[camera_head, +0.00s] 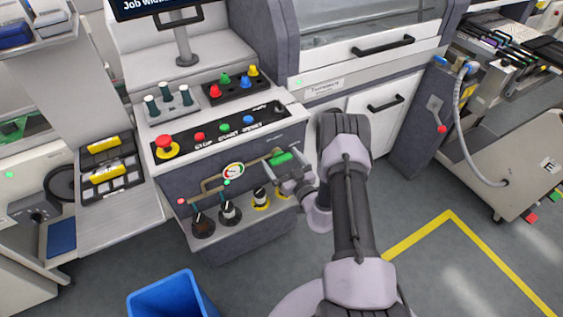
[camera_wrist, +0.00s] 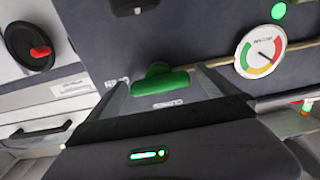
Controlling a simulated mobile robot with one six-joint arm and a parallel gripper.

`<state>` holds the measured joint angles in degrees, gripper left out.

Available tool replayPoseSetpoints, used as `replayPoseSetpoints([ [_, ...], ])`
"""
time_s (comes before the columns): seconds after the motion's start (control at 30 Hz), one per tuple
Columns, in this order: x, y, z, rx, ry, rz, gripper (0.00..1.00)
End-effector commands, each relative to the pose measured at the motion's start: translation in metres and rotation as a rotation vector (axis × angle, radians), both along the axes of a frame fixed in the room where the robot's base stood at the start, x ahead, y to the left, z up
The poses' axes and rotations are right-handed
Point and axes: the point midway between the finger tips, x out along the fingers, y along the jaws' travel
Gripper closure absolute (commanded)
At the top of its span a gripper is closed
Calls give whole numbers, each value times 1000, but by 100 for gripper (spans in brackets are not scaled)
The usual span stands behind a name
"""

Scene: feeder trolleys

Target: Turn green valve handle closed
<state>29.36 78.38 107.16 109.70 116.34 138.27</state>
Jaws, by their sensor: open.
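The green valve handle (camera_head: 281,158) sits on the pipe at the right of the console's front panel. In the wrist view the green handle (camera_wrist: 160,82) lies crosswise between my two fingers, with a rounded hub behind it. My gripper (camera_head: 288,173) is at the handle and open, one finger on each side of it. In the wrist view my gripper (camera_wrist: 160,85) shows its fingers at the handle's two ends; I cannot tell whether they touch it. A round pressure gauge (camera_head: 233,171) is left of the handle; it also shows in the wrist view (camera_wrist: 261,52).
The console (camera_head: 178,188) has a red mushroom button (camera_head: 166,146) and several knobs above the valve. Dark and yellow-ringed fittings (camera_head: 230,213) stand on a ledge below. A blue bin (camera_head: 172,294) stands on the floor. Open floor (camera_head: 420,270) lies to the right.

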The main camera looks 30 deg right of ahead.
Motion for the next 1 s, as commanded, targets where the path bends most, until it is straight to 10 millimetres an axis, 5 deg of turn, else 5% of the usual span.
replayPoseSetpoints([
  [0.27, 3, 0, 1, 1, 0, -1, 2],
  [0.6, 2, 0, 0, 0, 0, 0, 64],
  [1.0, 2, 0, 0, -103, -3, 0, 64],
])
